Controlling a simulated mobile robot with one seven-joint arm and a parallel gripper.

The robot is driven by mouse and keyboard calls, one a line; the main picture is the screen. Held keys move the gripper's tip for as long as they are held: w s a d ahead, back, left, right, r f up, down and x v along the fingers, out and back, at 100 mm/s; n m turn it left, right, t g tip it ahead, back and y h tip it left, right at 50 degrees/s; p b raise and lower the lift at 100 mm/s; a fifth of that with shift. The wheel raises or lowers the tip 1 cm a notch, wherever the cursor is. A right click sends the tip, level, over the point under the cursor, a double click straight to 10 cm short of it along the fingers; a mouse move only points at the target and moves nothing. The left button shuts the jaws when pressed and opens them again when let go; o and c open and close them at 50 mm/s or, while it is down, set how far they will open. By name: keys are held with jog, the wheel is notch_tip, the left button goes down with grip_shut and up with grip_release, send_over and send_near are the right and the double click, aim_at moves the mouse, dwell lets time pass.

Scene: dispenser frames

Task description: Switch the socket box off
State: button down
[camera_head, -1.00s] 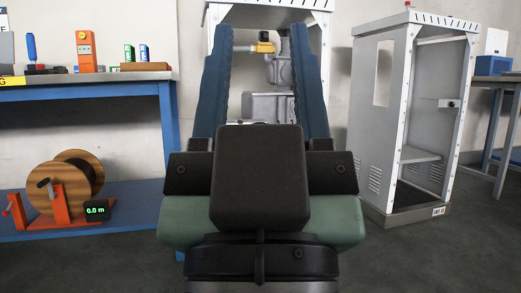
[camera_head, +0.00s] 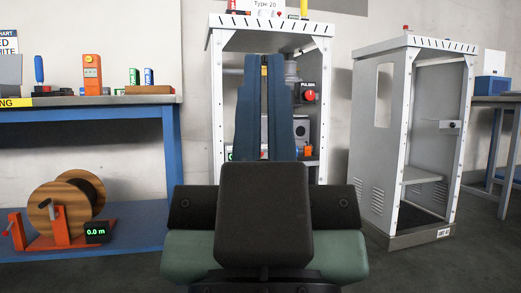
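My gripper (camera_head: 264,60) points away from me into the left cabinet, empty as far as I can see. Its two blue fingers are nearly together, with only a thin gap between them. A bit of yellow shows in that gap at the tips; I cannot tell whether it is touched. Inside the cabinet, right of the fingers, is a grey box (camera_head: 301,130) with a round dark face, possibly the socket box. A small orange part (camera_head: 306,150) is below it. The fingers hide much of the cabinet's interior. No switch position is readable.
The open-fronted left cabinet (camera_head: 217,110) holds a red round part (camera_head: 310,96) under a dark label. An open cabinet (camera_head: 384,150) stands right. A blue workbench (camera_head: 90,104) is at left, with a cable reel (camera_head: 45,208) below. Another table (camera_head: 497,99) is far right.

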notch_tip(320, 180, up, 69)
jog(key=p, duration=6.8)
jog(key=shift+a, duration=0.1)
jog(key=shift+w, duration=0.1)
